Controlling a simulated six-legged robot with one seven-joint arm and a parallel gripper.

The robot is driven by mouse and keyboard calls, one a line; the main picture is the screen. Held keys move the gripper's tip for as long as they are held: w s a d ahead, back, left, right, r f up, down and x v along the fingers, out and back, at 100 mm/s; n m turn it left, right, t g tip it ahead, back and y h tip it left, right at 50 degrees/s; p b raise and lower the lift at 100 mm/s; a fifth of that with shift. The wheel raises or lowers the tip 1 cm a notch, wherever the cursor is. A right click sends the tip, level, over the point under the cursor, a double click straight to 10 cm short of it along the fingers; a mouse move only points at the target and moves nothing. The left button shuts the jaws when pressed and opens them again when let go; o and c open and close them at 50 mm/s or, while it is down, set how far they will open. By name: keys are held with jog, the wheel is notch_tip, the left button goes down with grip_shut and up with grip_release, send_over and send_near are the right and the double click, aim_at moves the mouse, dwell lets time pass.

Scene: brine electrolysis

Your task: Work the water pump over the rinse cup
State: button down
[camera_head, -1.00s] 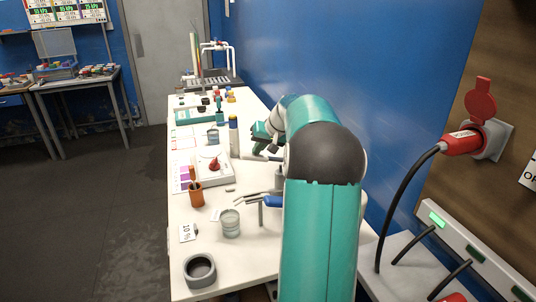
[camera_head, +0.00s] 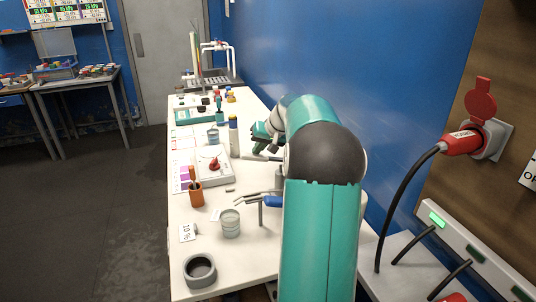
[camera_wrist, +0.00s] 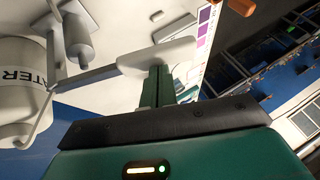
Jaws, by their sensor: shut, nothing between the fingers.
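A white bottle marked "WATER" (camera_wrist: 22,95) fills the left edge of the wrist view, with a thin bent spout beside it. A white lever-like handle (camera_wrist: 155,56) on a grey rod reaches right from it. My gripper (camera_wrist: 164,78) is shut and empty, its green fingertips right at the handle; I cannot tell whether they touch. In the head view my gripper (camera_head: 262,142) is beyond my elbow, near the pale handle (camera_head: 256,157). My arm hides most of the bottle there.
A blue-handled tool on a stand (camera_head: 272,201) lies close to my arm. The blue wall is at right.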

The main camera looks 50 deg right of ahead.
aim_at(260, 159)
jog(key=shift+f, duration=0.1)
jog(key=f, duration=0.5)
jog(key=shift+w+a+f, duration=0.1)
jog(key=shift+w+a, duration=0.05)
jog(key=shift+a, duration=0.2)
jog(key=shift+s+d+r, duration=0.1)
jog(key=shift+d+r, duration=0.1)
jog(key=shift+r, duration=1.15)
jog(key=shift+s+d+r, duration=0.1)
jog(key=shift+d+r, duration=0.05)
jog(key=shift+r, duration=1.2)
dwell(1.0)
dwell(2.0)
